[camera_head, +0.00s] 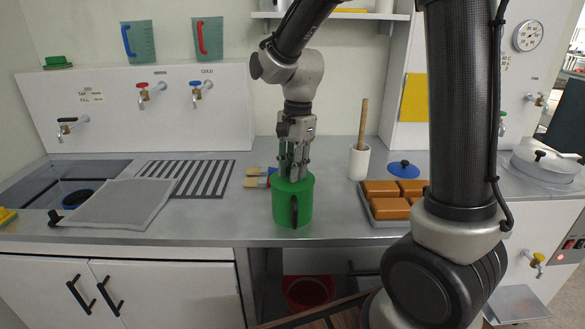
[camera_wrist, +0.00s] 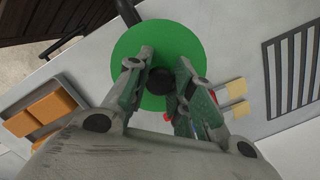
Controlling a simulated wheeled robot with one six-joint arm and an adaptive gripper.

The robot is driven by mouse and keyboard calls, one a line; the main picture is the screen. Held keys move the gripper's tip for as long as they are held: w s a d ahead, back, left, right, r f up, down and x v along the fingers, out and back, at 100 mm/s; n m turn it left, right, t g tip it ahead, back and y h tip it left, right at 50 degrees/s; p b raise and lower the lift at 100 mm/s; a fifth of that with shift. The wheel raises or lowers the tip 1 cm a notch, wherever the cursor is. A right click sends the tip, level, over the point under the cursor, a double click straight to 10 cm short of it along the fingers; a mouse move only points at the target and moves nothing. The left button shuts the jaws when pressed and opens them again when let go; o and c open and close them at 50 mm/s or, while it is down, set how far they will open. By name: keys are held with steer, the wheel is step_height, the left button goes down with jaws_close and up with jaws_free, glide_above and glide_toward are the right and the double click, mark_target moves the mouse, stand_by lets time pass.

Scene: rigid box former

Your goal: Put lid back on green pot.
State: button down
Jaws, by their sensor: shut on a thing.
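The green pot (camera_head: 305,208) stands upright on the metal counter near its front edge, its dark handle facing me. The green lid (camera_wrist: 128,50) is a flat round disc with a black knob (camera_wrist: 160,80). My gripper (camera_head: 293,176) points straight down over the pot; it also shows in the wrist view (camera_wrist: 162,78), its fingers shut on the knob. The lid is level with the pot's top and covers its opening. Whether it touches the rim all round I cannot tell. The fingers hide the knob in the head view.
Two brushes (camera_head: 252,183) lie just left of the pot. A white crock (camera_head: 359,163) with a wooden stick, a blue lid (camera_head: 403,169) and a tray of brown blocks (camera_head: 381,189) are to the right. A slatted drainer (camera_head: 187,178) and a sink are left.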

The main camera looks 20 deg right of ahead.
stand_by(0.3)
steer(key=c, duration=0.7)
jaws_free()
steer(key=shift+r, duration=3.5)
jaws_close()
steer(key=shift+f, duration=0.2)
